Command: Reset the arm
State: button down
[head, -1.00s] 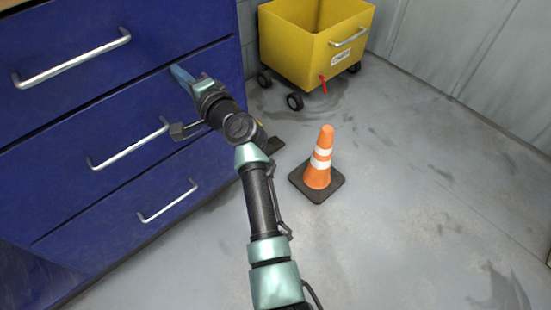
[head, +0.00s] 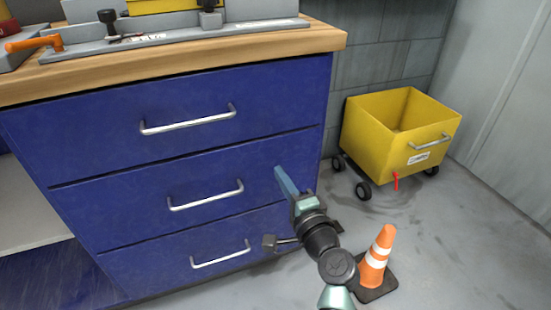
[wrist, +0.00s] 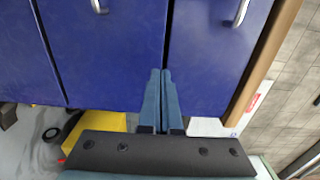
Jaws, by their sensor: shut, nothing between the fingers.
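My gripper (head: 283,178) is in front of the right end of the blue drawer cabinet (head: 80,140), near the middle drawer. In the wrist view its two blue fingers (wrist: 161,74) lie side by side, closed with nothing between them. The arm reaches up from the bottom of the head view, bent at a dark joint. The drawers all look shut, each with a silver handle. I cannot tell whether the fingertips touch the cabinet; they look apart from the handles.
An orange traffic cone (head: 376,258) stands on the floor just right of my arm. A yellow wheeled cart (head: 385,135) is behind it by the wall. A wooden worktop (head: 210,50) with grey fixtures overhangs the drawers.

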jog(key=s+a+r+n+t+p, duration=0.1)
jog(key=s+a+r+n+t, duration=0.3)
jog(key=r, duration=1)
jog(key=s+r+n+p, duration=0.2)
jog(key=r+n, duration=0.5)
jog(key=r, duration=0.7)
jog(key=s+r+n+t+h+p, duration=0.2)
jog(key=s+r+t+h, duration=0.1)
jog(key=s+r, duration=0.8)
jog(key=s+r+n+t+h+p, duration=0.1)
jog(key=s+r+t+h+p, duration=0.15)
jog(key=s+r, duration=0.75)
jog(key=w+r+p, duration=0.2)
jog(key=r+p, duration=1.5)
jog(key=r, duration=0.2)
jog(key=w+r+p, duration=0.2)
jog(key=r+p, duration=1.6)
jog(key=r, duration=0.1)
jog(key=shift+a+r+t, duration=0.35)
jog(key=shift+a+r, duration=0.05)
jog(key=shift+a, duration=0.05)
jog(key=shift+a, duration=0.1)
